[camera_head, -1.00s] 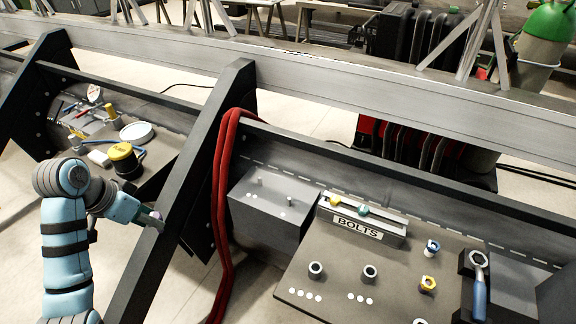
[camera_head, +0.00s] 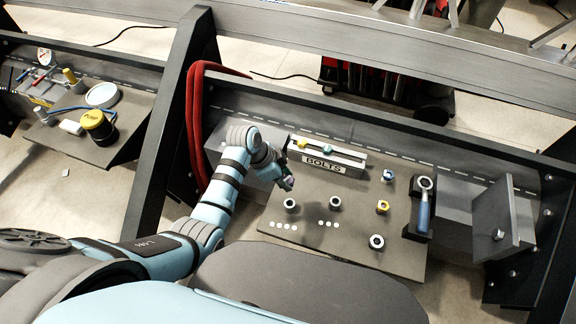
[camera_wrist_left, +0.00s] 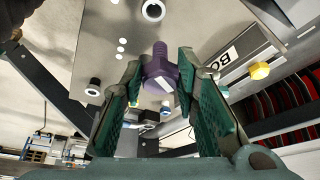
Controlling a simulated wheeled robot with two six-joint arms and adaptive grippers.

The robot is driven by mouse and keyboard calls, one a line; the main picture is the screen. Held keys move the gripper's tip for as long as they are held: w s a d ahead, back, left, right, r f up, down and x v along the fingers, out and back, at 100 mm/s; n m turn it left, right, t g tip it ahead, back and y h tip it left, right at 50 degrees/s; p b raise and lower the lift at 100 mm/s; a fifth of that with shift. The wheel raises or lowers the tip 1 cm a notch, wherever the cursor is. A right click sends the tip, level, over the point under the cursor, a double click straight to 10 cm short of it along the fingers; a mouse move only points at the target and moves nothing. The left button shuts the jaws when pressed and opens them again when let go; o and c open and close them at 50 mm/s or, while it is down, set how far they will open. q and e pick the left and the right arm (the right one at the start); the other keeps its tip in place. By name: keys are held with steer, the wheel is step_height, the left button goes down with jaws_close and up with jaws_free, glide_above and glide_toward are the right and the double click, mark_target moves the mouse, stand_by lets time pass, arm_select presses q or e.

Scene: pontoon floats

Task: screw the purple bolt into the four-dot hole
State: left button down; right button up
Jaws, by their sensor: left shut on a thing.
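The purple bolt (camera_wrist_left: 160,72) is between the green finger pads of my left gripper (camera_wrist_left: 165,95) in the left wrist view, its threaded shank pointing away from the wrist. In the head view my left gripper (camera_head: 288,184) is shut on it above the grey board, and the bolt is mostly hidden there. The four-dot hole (camera_head: 290,204) is a dark opening in a pale collar, with its row of white dots just below. It lies just below the gripper in the picture; bolt and hole look apart. My right gripper is not in view.
The three-dot hole (camera_head: 335,203) is to the right. A BOLTS rack (camera_head: 345,158) with yellow and teal bolts stands behind. A blue-and-white piece (camera_head: 388,176), a yellow piece (camera_head: 383,207), another collar (camera_head: 376,242) and a blue-handled wrench (camera_head: 424,205) are further right.

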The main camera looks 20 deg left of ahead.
arm_select(q)
steer(key=shift+s+d+f, duration=0.1)
steer(key=shift+s+d, duration=0.25)
steer(key=shift+d, duration=0.1)
steer(key=shift+f, duration=0.2)
steer(key=shift+a+f+b, duration=0.15)
steer(key=shift+b, duration=0.2)
step_height(320, 180, down, 6)
steer(key=b, duration=0.4)
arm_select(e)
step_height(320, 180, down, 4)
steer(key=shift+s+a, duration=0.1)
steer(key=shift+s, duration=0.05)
arm_select(q)
steer(key=shift+r, duration=0.2)
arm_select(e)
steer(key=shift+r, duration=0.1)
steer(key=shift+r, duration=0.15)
